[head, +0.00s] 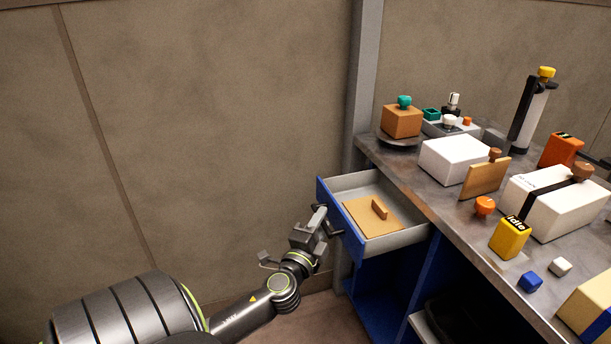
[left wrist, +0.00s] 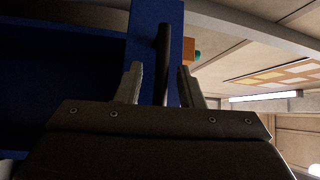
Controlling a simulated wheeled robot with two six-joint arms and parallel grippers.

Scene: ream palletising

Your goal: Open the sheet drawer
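The sheet drawer (head: 348,222) stands pulled out from the left end of the bench, with a blue front and grey inner walls. My left gripper (head: 325,222) is at the outer face of the drawer front, by the dark bar handle (head: 335,233). In the left wrist view the handle (left wrist: 162,60) stands between the two fingers (left wrist: 160,88), with a visible gap on each side, so the gripper is open around it. My right gripper is not in view.
The bench top (head: 450,213) carries white reams (head: 455,158), a tan board (head: 486,179), an orange knob (head: 485,205), a yellow "idle" block (head: 510,240) and a brown box (head: 401,121). A grey post (head: 366,80) stands behind the drawer. Open floor lies below the drawer's left side.

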